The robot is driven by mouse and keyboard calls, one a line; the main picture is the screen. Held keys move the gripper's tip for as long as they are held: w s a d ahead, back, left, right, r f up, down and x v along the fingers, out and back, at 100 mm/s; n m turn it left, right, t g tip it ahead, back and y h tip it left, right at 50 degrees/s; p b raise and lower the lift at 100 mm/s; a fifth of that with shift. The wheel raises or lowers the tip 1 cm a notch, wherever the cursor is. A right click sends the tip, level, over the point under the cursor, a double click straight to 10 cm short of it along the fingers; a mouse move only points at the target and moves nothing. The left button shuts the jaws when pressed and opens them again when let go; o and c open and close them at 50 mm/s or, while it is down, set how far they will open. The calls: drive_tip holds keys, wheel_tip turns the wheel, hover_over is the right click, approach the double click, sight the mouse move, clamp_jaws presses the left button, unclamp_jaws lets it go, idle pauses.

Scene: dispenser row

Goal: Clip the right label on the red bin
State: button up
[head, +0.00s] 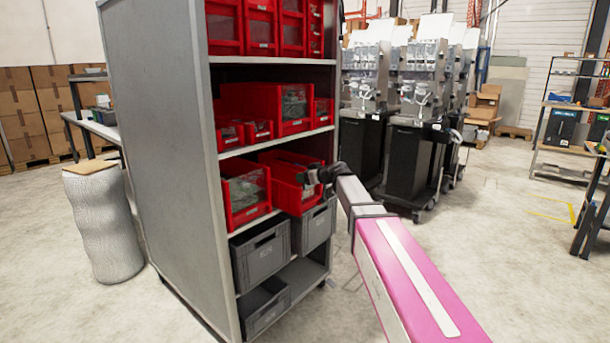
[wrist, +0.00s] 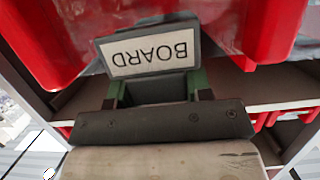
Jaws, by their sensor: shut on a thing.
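My gripper (head: 312,176) is at the front of a red bin (head: 291,197) on the middle shelf of the rack. In the wrist view, my gripper (wrist: 157,88) is shut on a label (wrist: 151,53), a white card in a dark holder. It reads "BOARD" and appears upside down in that view. The label is right in front of a red bin (wrist: 268,35) and covers part of its front. I cannot tell whether the label touches the bin or is clipped to it. In the head view the label is too small to make out.
Another red bin (head: 246,188) with a clear front stands to the left on the same shelf. Grey crates (head: 262,253) stand below, and more red bins (head: 281,107) above. The grey rack side panel (head: 160,150) is on the left. Open floor (head: 520,240) lies to the right.

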drive_tip(key=shift+f, duration=0.1)
drive_tip(key=o, duration=1)
drive_tip(key=shift+c, duration=0.2)
drive_tip(key=v, duration=1.1)
drive_tip(key=s+d+f+m+g+h, duration=0.3)
drive_tip(key=s+d+f+h, duration=0.1)
drive_tip(key=s+f, duration=0.5)
drive_tip(key=s+d+f+m+g+h, duration=0.3)
drive_tip(key=s+d+f, duration=0.3)
drive_tip(key=s+f, duration=0.3)
drive_tip(key=s+d+f+m+g+h, duration=0.3)
drive_tip(key=s+f, duration=0.6)
drive_tip(key=f, duration=0.7)
drive_tip(key=shift+s+d+m+h, duration=0.25)
drive_tip(key=shift+d+m+h, duration=0.5)
drive_tip(key=shift+d, duration=0.4)
